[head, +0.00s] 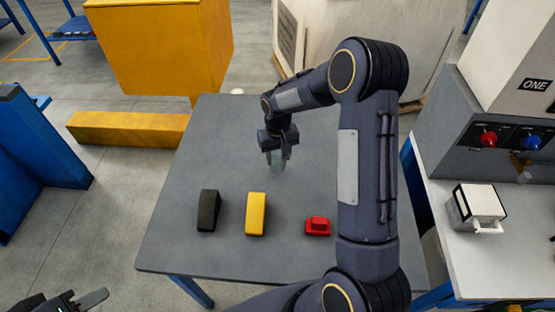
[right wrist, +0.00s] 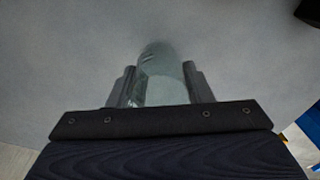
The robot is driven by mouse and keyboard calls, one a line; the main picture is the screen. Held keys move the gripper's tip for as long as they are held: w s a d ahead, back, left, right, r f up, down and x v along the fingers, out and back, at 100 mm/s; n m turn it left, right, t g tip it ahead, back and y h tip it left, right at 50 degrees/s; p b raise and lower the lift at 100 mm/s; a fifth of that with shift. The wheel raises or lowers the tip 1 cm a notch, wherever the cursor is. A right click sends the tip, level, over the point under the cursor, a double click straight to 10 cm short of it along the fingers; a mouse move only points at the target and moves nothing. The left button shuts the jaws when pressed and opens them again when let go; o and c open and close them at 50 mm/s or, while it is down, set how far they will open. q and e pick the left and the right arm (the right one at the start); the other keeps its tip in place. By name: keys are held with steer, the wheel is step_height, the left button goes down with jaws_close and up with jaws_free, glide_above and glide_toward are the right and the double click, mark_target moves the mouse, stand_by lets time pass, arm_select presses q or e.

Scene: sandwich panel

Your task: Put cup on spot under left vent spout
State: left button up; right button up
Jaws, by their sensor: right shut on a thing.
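A clear, slightly greenish glass cup (right wrist: 160,78) sits between the fingers of my right gripper (right wrist: 160,88) in the right wrist view. In the head view the cup (head: 277,160) shows faintly below my right gripper (head: 278,153), over the far middle of the grey table. The right gripper is shut on the cup. I cannot tell whether the cup touches the table. The vent machine (head: 470,140) stands at the right, with a red knob and a blue knob and a brown spout (head: 520,160) below them. My left gripper (head: 80,301) is at the bottom left, empty, its fingers partly cut off.
On the grey table (head: 170,245) lie a black block (head: 208,210), a yellow block (head: 256,213) and a red piece (head: 317,226). A white box-like item (head: 478,208) stands on the right-hand counter (head: 470,265). My right arm hides the table's right part.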

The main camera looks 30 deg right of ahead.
mark_target(277, 162)
steer(key=shift+w+f, duration=0.3)
steer(key=shift+f, duration=1.7)
steer(key=o, duration=1)
